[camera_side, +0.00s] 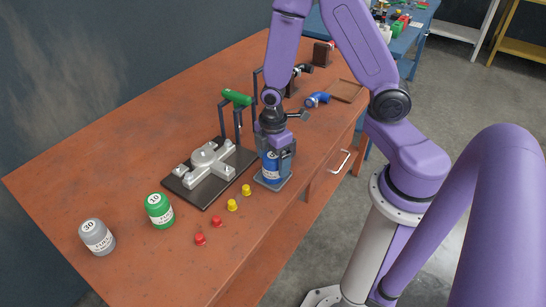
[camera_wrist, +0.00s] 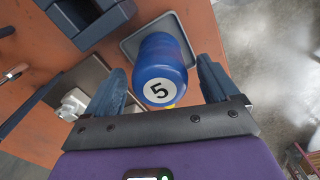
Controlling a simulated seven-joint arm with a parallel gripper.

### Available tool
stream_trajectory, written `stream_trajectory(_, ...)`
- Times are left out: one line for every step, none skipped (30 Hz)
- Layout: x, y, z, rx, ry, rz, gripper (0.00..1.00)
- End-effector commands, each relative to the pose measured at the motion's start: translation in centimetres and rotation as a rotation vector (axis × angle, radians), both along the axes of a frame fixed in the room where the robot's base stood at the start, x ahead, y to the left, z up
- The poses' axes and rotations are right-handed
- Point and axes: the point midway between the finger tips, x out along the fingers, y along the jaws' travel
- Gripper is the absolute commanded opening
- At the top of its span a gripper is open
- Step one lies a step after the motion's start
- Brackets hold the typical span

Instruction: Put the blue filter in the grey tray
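The blue filter (camera_side: 270,168), with a white label and a "5" on its top, stands upright in the small grey tray (camera_side: 284,186) near the table's front edge. The wrist view shows the filter (camera_wrist: 160,75) between my two fingers, with the tray (camera_wrist: 130,47) beneath it. My gripper (camera_side: 276,155) is over the filter, with a finger on each side. In the wrist view my gripper (camera_wrist: 163,75) is open, with a gap showing between the fingers and the filter. The filter's base is partly hidden.
A dark plate with a silver casting (camera_side: 210,160) lies just left of the tray. A green cylinder (camera_side: 236,97) rests on a dark stand behind. Green (camera_side: 159,210) and grey (camera_side: 96,236) filters, red caps (camera_side: 216,221) and yellow caps (camera_side: 246,190) stand front left.

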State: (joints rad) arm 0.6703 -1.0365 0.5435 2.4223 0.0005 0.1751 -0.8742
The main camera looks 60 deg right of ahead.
Motion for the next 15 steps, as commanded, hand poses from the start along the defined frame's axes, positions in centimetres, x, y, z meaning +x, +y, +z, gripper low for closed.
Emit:
stream_trajectory(0.0, 0.0, 0.0, 0.0, 0.0, 0.0, 0.88)
stream_trajectory(0.0, 0.0, 0.0, 0.0, 0.0, 0.0, 0.88)
stream_trajectory(0.0, 0.0, 0.0, 0.0, 0.0, 0.0, 0.88)
stream_trajectory(0.0, 0.0, 0.0, 0.0, 0.0, 0.0, 0.88)
stream_trajectory(0.0, 0.0, 0.0, 0.0, 0.0, 0.0, 0.88)
stream_trajectory(0.0, 0.0, 0.0, 0.0, 0.0, 0.0, 0.88)
stream_trajectory(0.0, 0.0, 0.0, 0.0, 0.0, 0.0, 0.88)
stream_trajectory(0.0, 0.0, 0.0, 0.0, 0.0, 0.0, 0.88)
stream_trajectory(0.0, 0.0, 0.1, 0.0, 0.0, 0.0, 0.88)
stream_trajectory(0.0, 0.0, 0.2, 0.001, -0.001, 0.0, 0.88)
stream_trajectory(0.0, 0.0, 0.3, 0.001, -0.001, 0.0, 0.88)
stream_trajectory(0.0, 0.0, 0.5, 0.001, -0.001, 0.0, 0.88)
stream_trajectory(0.0, 0.0, 0.7, 0.001, -0.001, 0.0, 0.88)
stream_trajectory(0.1, 0.0, 1.0, 0.001, -0.003, 0.0, 0.88)
stream_trajectory(0.1, 0.0, 1.4, 0.001, -0.003, 0.0, 0.88)
